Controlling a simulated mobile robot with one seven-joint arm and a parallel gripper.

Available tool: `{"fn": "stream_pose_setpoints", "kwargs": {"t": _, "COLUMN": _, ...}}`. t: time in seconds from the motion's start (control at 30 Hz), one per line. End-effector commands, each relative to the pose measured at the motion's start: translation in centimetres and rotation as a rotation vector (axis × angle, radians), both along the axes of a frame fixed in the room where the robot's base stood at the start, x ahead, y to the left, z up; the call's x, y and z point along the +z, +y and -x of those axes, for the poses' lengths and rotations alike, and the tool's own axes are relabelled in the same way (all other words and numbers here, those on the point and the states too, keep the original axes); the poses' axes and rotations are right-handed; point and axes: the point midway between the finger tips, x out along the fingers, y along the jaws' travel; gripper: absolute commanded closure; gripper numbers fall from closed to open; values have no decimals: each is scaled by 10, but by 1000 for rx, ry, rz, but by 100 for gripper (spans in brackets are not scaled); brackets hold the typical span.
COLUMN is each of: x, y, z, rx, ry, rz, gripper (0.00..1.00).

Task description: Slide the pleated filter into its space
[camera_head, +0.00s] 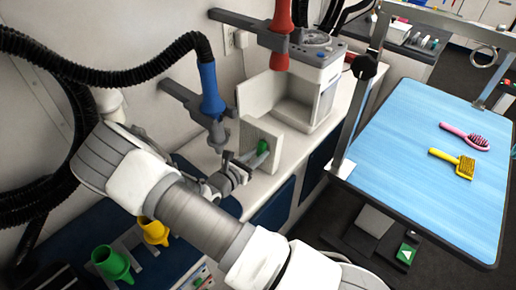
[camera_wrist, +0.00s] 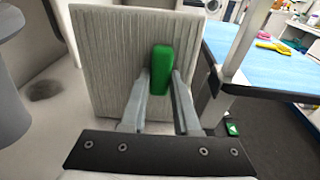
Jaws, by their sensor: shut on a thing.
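The pleated filter (camera_head: 258,136) is a pale, upright square panel with a green grip tab (camera_head: 262,147) on its face. It stands over the white counter, in front of the white machine housing (camera_head: 290,98). In the wrist view the pleated filter (camera_wrist: 105,60) faces me nearly square on, with vertical pleats. My gripper (camera_wrist: 162,82) is shut on the green tab, one finger on each side. My gripper (camera_head: 250,158) also shows in the head view.
A blue nozzle (camera_head: 210,92) and a red nozzle (camera_head: 281,35) are on wall brackets close by. The blue grooming table (camera_head: 420,140) at right holds a pink brush and a yellow brush. Green (camera_head: 112,262) and yellow (camera_head: 154,231) nozzles stand at lower left.

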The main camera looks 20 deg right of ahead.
Motion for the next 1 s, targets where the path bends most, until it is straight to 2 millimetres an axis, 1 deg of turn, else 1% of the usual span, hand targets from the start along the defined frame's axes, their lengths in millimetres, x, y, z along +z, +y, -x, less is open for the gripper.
{"fn": "stream_pose_setpoints", "kwargs": {"t": 0.53, "x": 2, "y": 0, "z": 0, "rx": 0, "ry": -1, "rz": -1, "gripper": 100}}
{"fn": "stream_pose_setpoints", "kwargs": {"t": 1.0, "x": 30, "y": 0, "z": 0, "rx": 0, "ry": -1, "rz": 1, "gripper": 100}}
